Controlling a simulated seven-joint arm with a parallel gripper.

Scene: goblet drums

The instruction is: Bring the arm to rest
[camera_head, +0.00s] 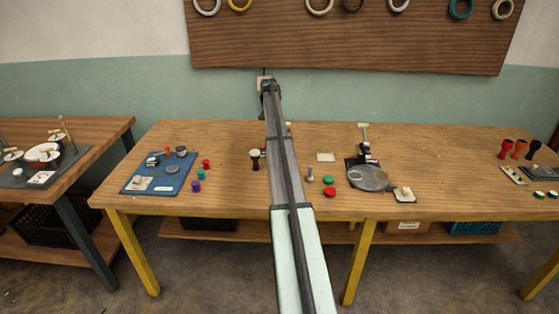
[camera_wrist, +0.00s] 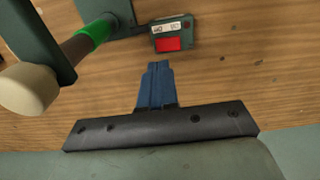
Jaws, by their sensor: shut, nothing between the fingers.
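My arm (camera_head: 287,170) reaches out from the bottom centre of the head view, over the middle of the wooden table, its far end near the wall. In the wrist view my gripper (camera_wrist: 157,66) shows its blue fingers shut together, with nothing between them. The fingertips point at a wooden surface. In the head view the fingers cannot be made out at the arm's far end.
The wooden table (camera_head: 230,145) bears a blue mat (camera_head: 160,187) with small parts at left and a round grey plate (camera_head: 368,178) right of my arm. In the wrist view a box with a red patch (camera_wrist: 174,44) lies beyond the fingertips; a pale-ended handle (camera_wrist: 28,88) is at left.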

